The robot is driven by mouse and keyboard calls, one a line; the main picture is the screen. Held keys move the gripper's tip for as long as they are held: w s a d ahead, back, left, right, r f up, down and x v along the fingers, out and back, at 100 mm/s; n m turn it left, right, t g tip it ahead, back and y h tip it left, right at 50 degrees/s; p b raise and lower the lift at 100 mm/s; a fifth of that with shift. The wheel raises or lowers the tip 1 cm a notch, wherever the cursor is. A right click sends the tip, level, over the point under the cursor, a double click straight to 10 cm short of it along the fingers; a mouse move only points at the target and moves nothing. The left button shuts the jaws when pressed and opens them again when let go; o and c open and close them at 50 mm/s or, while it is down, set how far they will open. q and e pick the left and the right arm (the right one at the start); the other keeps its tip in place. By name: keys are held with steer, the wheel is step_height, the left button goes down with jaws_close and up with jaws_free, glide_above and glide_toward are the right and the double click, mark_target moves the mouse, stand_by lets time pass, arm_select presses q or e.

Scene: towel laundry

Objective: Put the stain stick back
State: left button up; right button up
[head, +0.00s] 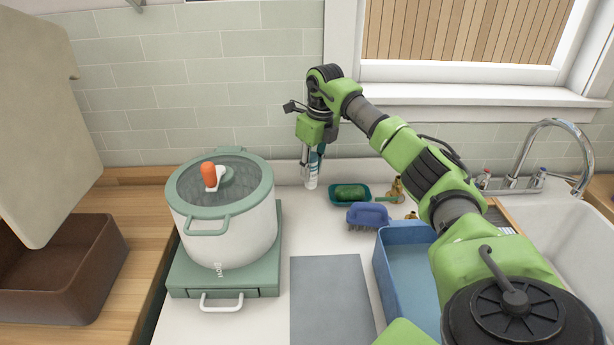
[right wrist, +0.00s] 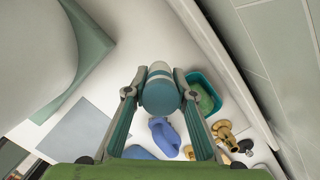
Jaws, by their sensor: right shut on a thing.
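The stain stick, a white and teal tube (head: 311,182), is upright at the back of the white counter, near the tiled wall. My right gripper (head: 312,160) reaches down from above and is shut on it. The right wrist view shows its round teal end and white body (right wrist: 160,92) between the two fingertips (right wrist: 157,88). I cannot tell whether its bottom touches the counter. My left gripper is not in view.
A lidded white pot (head: 235,235) on a green burner (head: 180,278) stands left of the stick. A teal soap dish (head: 335,200), a blue brush (head: 368,215) and a blue basin (head: 380,262) lie to the right. A grey mat (head: 330,295) lies in front.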

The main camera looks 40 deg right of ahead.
steer(key=shift+w+d+f, duration=0.15)
steer(key=shift+w+f, duration=0.65)
steer(key=shift+f, duration=0.1)
steer(key=shift+w+f, duration=0.35)
steer(key=shift+f, duration=0.15)
step_height(320, 180, down, 2)
steer(key=shift+s+f+p, duration=0.1)
steer(key=shift+p, duration=0.95)
steer(key=shift+d+f, duration=0.1)
steer(key=shift+f, duration=0.25)
steer(key=shift+f, duration=0.1)
steer(key=shift+f, duration=0.15)
steer(key=o, duration=1.1)
